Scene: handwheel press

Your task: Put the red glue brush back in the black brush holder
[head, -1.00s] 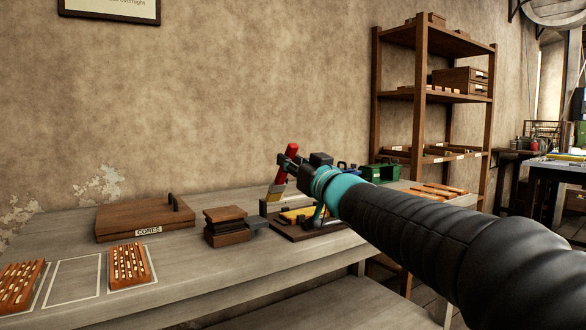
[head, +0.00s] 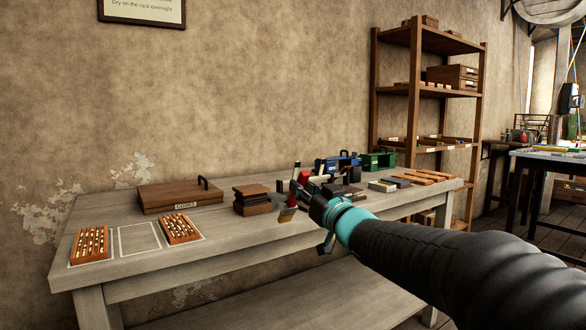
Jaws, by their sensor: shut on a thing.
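The red glue brush is in my gripper (head: 299,190). Its red handle (head: 304,177) points up and its pale bristle end (head: 287,214) hangs down, tilted a little to the left. My gripper is shut on the brush, and the brush appears above the bench's front part. A small dark upright shape (head: 280,187) shows just left of my gripper. I cannot tell whether it is the black brush holder. My gripper and arm hide part of the bench behind them.
A wooden shelf (head: 415,95) stands behind at right.

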